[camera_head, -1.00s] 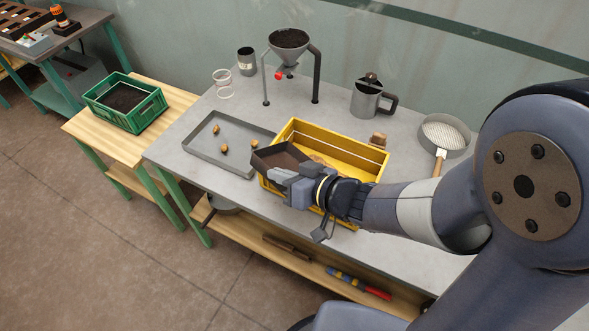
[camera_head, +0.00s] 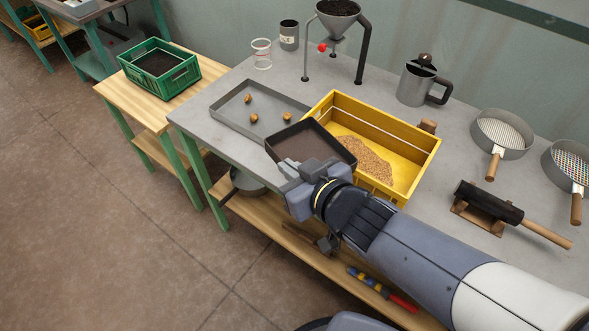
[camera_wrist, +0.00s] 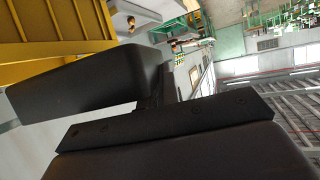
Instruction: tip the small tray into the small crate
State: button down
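My gripper (camera_head: 305,172) is shut on the near edge of a small dark tray (camera_head: 290,143). The tray's brown inside shows no loose contents, and it looks roughly level. It overlaps the left front part of a yellow crate (camera_head: 405,143) in the head view; its height above the rim is hard to tell. A heap of tan grain (camera_head: 366,160) lies on the crate's floor. In the wrist view a dark form, apparently the tray (camera_wrist: 95,82), fills the middle, with the yellow crate (camera_wrist: 75,50) behind it.
A flat grey tray (camera_head: 232,122) with several small brown pieces lies left of the yellow crate. A green crate (camera_head: 183,82) of dark soil stands on the wooden side table. A funnel stand (camera_head: 362,55), metal jug (camera_head: 412,88), sieves (camera_head: 515,150) and dark roller (camera_head: 488,200) stand around.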

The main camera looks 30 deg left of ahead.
jog(key=shift+r+p, duration=2.2)
jog(key=shift+f, duration=0.15)
